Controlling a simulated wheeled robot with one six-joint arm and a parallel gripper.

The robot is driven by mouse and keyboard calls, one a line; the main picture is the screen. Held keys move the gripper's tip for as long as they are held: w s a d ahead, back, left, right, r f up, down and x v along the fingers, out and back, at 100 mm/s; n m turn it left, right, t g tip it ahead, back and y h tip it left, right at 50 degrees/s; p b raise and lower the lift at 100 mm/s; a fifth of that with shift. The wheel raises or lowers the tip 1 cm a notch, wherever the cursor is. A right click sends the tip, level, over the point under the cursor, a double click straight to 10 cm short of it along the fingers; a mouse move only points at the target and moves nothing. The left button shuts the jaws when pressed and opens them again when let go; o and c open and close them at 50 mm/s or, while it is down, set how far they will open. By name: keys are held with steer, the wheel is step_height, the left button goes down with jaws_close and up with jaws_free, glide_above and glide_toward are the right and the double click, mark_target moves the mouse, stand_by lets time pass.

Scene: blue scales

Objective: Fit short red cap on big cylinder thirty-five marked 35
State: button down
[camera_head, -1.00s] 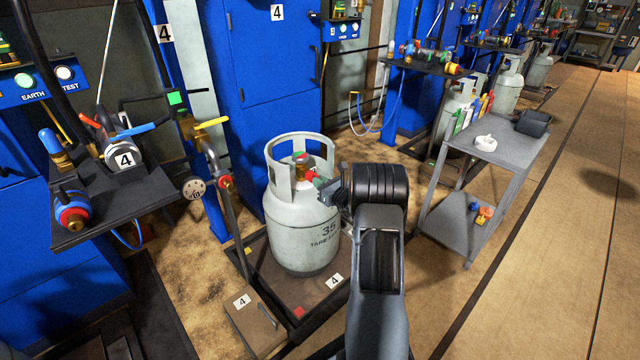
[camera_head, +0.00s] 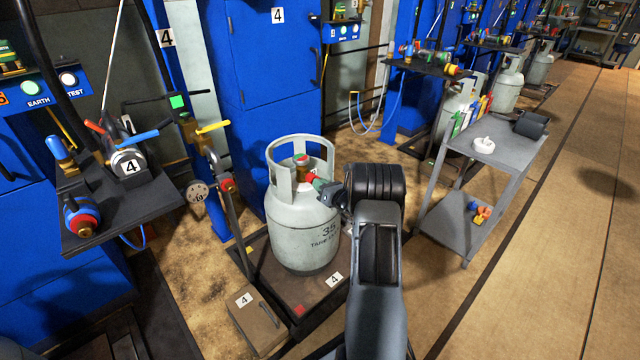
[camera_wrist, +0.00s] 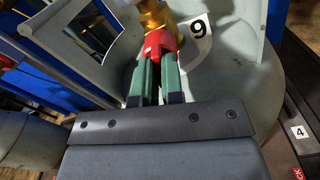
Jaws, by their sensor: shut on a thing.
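The big grey cylinder (camera_head: 300,235) marked 35 stands upright on the dark platform of the scale marked 4. Its collar (camera_head: 275,170) surrounds a brass valve, seen closer in the wrist view (camera_wrist: 152,14). The short red cap (camera_wrist: 160,42) is between the green fingers of my gripper (camera_wrist: 160,68), which is shut on it. The cap is at the side of the brass valve, in the collar's opening. I cannot tell whether it is seated or only touching. In the head view my gripper (camera_head: 322,186) reaches the collar from the right, and the red cap (camera_head: 309,177) shows at its tip.
A grey trolley (camera_head: 510,147) with a white roll and coloured items stands to the right. A black shelf (camera_head: 125,215) with valves and a lever post (camera_head: 235,205) stand left of the cylinder. Blue cabinets (camera_head: 262,60) are behind. The floor at right is clear.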

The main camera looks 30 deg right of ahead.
stand_by(0.3)
steer(key=shift+r+m+p, duration=0.1)
steer(key=shift+m+p, duration=1.15)
steer(key=shift+m, duration=0.45)
steer(key=shift+m+p, duration=0.8)
steer(key=shift+m, duration=0.2)
steer(key=shift+m+p, duration=0.3)
steer(key=shift+m, duration=0.4)
steer(key=shift+w+m+p, duration=0.1)
steer(key=shift+m+p, duration=0.85)
steer(key=shift+m, duration=0.75)
